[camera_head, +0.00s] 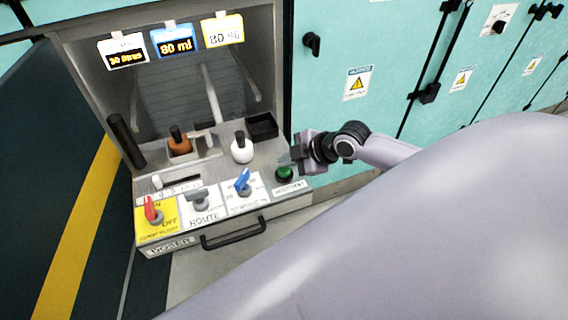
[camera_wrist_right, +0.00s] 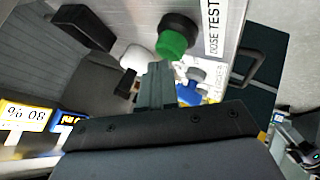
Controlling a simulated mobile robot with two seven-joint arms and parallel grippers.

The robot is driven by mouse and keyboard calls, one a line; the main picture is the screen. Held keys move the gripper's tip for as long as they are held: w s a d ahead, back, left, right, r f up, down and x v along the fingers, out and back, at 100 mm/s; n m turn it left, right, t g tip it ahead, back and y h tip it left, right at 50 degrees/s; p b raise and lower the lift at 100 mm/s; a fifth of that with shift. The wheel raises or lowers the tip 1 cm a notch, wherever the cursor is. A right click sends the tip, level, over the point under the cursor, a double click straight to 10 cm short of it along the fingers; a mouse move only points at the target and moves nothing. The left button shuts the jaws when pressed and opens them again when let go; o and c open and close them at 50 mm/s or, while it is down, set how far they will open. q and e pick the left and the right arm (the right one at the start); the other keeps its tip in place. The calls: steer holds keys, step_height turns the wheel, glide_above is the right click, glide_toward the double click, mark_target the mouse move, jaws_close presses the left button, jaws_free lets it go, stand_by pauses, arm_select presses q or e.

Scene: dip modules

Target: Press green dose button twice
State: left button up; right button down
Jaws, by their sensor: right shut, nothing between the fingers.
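The green dose button (camera_head: 285,174) sits at the right end of the doser panel, beside the blue-handled switch. It also shows in the right wrist view, where the green button (camera_wrist_right: 173,44) stands in a dark round collar near a "DOSE TEST" label (camera_wrist_right: 213,28). My right gripper (camera_head: 291,157) is shut and empty, just behind and above the button. In the right wrist view its closed fingers (camera_wrist_right: 156,82) appear just below the button, with a small gap between them in the picture. Actual contact cannot be told. My left gripper is not in view.
A blue switch (camera_head: 243,182), a grey route switch (camera_head: 198,201) and a red switch (camera_head: 151,210) line the panel. A white bottle (camera_head: 242,148), a brown bottle (camera_head: 179,141) and a black tray (camera_head: 262,126) stand behind. A dark handle (camera_head: 234,235) projects in front.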

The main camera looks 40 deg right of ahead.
mark_target(287, 169)
steer(key=shift+r, duration=0.45)
steer(key=shift+r, duration=0.1)
step_height(287, 169, up, 5)
steer(key=p, duration=0.5)
stand_by(0.6)
steer(key=s+a+f+m+t+h, duration=0.1)
steer(key=s+a+f+m, duration=0.3)
steer(key=s, duration=0.4)
steer(key=s+a+f+m+t+h, duration=0.1)
steer(key=s+a+f+m, duration=0.4)
steer(key=s+m, duration=0.3)
steer(key=shift+s+a, duration=0.4)
steer(key=shift+s, duration=0.25)
steer(key=shift+f, duration=0.2)
